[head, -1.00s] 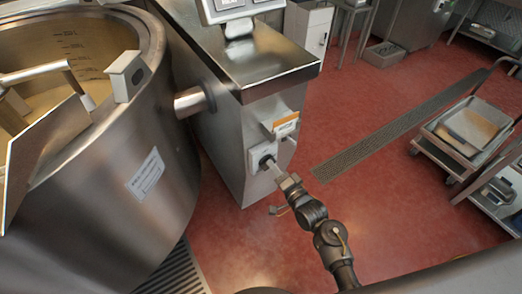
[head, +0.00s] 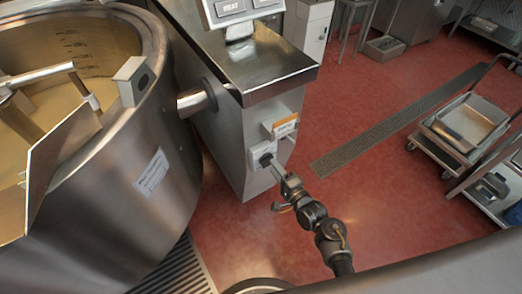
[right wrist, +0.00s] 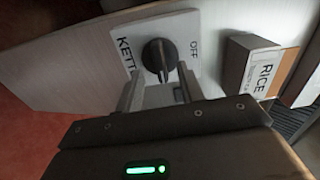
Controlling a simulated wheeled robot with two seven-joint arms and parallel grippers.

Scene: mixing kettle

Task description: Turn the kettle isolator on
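The kettle isolator is a black rotary knob (right wrist: 160,57) on a white plate (right wrist: 112,48) lettered "KETT…" and "OFF" in the right wrist view. In the head view the isolator (head: 263,155) is on the side of the steel console beside the kettle. My right gripper (right wrist: 160,92) is at the knob, with one finger on either side of its near end. The fingers are apart, and I see no clear contact with the knob. In the head view my right gripper (head: 277,171) points at the isolator from the lower right. My left gripper is not in view.
A trolley (head: 440,145) stands at the right. Red floor with a drain grate (head: 370,140) is clear between.

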